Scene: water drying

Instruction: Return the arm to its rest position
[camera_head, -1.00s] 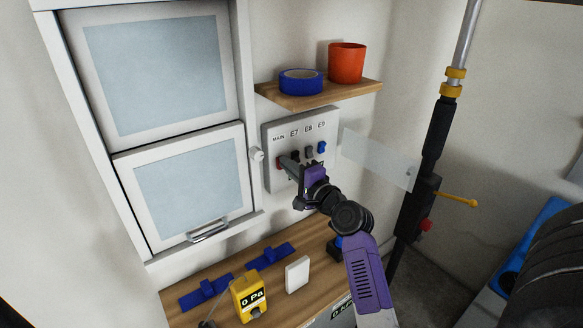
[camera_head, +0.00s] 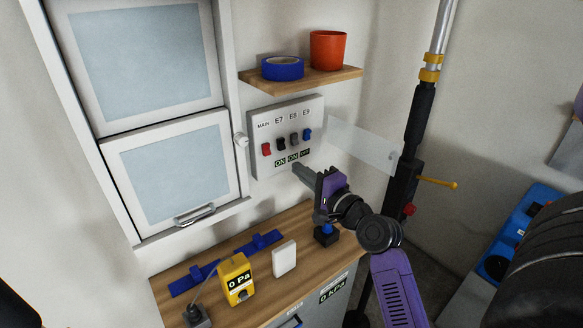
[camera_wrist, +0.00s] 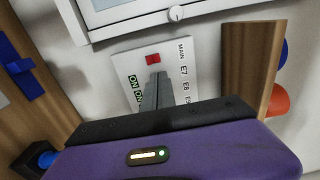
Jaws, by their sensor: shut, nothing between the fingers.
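My gripper (camera_head: 297,170) is purple and black, with its grey fingers shut and empty. It hangs in front of and below the switch panel (camera_head: 256,168), apart from it in the head view. In the wrist view the closed fingers (camera_wrist: 157,90) point at the panel and hide part of it.
A wooden shelf (camera_head: 345,76) above holds blue tape (camera_head: 283,68) and an orange cup (camera_head: 328,50). A clear plate (camera_head: 355,145) juts out right of the panel. A yellow gauge (camera_head: 236,280), white block (camera_head: 284,258) and blue-topped button (camera_head: 326,235) stand on the counter (camera_head: 190,268).

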